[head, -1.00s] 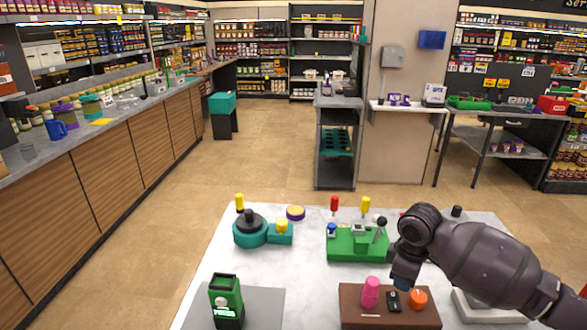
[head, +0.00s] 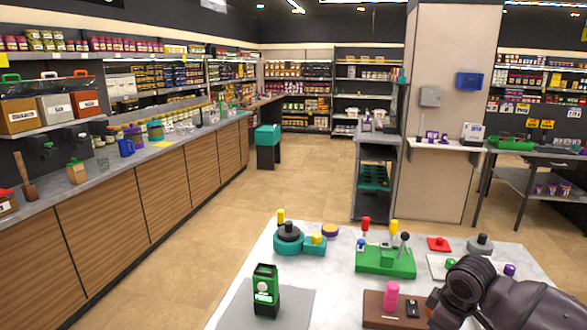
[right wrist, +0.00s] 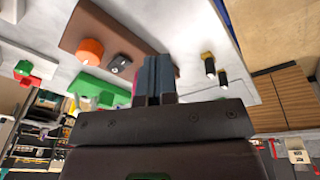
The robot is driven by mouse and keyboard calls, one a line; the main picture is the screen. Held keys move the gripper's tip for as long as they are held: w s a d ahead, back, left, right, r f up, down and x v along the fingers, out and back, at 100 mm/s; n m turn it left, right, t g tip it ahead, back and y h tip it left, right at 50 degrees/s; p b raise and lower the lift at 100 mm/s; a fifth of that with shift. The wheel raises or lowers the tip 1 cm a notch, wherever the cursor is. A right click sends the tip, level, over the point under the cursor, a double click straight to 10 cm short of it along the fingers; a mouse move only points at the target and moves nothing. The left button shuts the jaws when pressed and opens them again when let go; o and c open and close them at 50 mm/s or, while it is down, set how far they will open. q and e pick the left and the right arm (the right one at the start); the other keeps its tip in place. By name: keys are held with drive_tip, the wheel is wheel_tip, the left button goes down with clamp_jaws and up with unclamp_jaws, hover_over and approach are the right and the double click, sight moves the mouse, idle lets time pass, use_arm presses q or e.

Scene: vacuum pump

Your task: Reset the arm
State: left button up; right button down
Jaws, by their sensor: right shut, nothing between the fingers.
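My right arm comes in at the lower right of the head view, over the near right part of the table. Its gripper tips are hardly visible there. In the right wrist view my right gripper (right wrist: 155,82) is shut with nothing between its fingers. The brown board (head: 378,315) carries a pink cylinder (head: 391,296), a black piece (head: 412,309) and an orange knob (right wrist: 90,51). In the head view my arm covers most of the knob. In the wrist view the board lies beyond the fingers. My left gripper is not in view.
The white table (head: 340,285) holds a green base with levers (head: 385,262), a teal round unit (head: 288,243), a green meter (head: 265,290) on a grey mat, and a red square piece (head: 438,244). A grey shelf stand (head: 378,150) rises behind. Floor to the left is clear.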

drive_tip(key=w+a+r+t+y, duration=0.2)
drive_tip(key=w+a+r+t, duration=0.1)
drive_tip(key=w+a+t, duration=0.4)
use_arm(q)
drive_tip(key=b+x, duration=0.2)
drive_tip(key=b, duration=0.1)
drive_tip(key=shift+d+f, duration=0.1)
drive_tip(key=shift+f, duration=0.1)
use_arm(e)
drive_tip(key=s+d+f+m+t+h, duration=0.1)
drive_tip(key=s+f+m, duration=0.3)
drive_tip(key=s+f, duration=0.7)
drive_tip(key=s+d+f+m+t+h, duration=0.1)
drive_tip(key=s+d+f+m, duration=0.1)
drive_tip(key=s+f, duration=0.9)
drive_tip(key=s+m, duration=0.1)
drive_tip(key=s, duration=0.6)
drive_tip(key=shift+d+m+t+h, duration=0.2)
drive_tip(key=shift+m+t+h, duration=0.1)
drive_tip(key=shift+m+h, duration=0.1)
drive_tip(key=shift+f, duration=0.1)
